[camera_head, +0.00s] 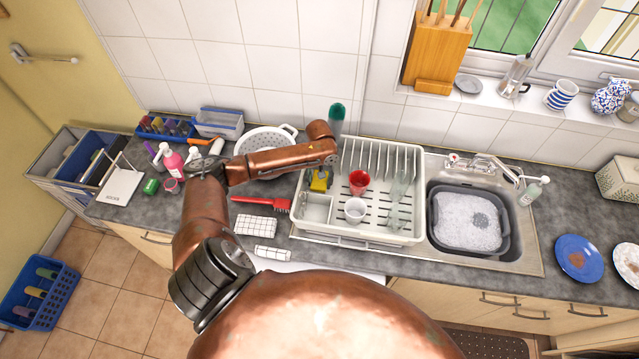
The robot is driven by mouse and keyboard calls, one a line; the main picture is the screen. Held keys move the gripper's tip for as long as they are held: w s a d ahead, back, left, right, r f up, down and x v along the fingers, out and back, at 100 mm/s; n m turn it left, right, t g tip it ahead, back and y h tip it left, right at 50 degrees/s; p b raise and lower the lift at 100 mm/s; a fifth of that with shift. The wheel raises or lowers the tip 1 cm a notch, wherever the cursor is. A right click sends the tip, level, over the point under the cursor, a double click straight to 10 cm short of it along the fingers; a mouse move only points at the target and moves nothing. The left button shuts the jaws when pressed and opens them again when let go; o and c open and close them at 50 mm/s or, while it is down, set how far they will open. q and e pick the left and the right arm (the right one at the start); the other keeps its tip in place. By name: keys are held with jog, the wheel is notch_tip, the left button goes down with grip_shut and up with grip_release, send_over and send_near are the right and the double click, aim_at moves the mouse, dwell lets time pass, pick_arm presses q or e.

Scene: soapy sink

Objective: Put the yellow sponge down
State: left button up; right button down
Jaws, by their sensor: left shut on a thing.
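My left arm comes in from the left and bends over the dish rack. My left gripper (322,172) points down at the rack's left end. It is shut on the yellow sponge (318,185), of which only a small part shows under the gripper. The sponge is just behind a small pale compartment (317,208) in the rack's left front. I cannot tell whether the sponge touches the rack. The white dish rack (352,240) stands on the grey counter, left of the sink. My right gripper is not in view.
A red cup (358,183) and a white cup (355,210) stand in the rack. A white colander (265,139) is behind my forearm. A red brush (262,202) and a checked cloth (256,225) lie left of the rack. A grey basin of suds (468,248) sits in the sink.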

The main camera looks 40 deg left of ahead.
aim_at(319, 181)
pick_arm(q)
jog(key=shift+f, duration=0.8)
jog(key=o, duration=0.7)
jog(key=shift+f, duration=0.2)
jog(key=shift+o, duration=0.2)
jog(key=shift+r, duration=0.15)
notch_tip(319, 181, up, 12)
jog(key=b, duration=0.1)
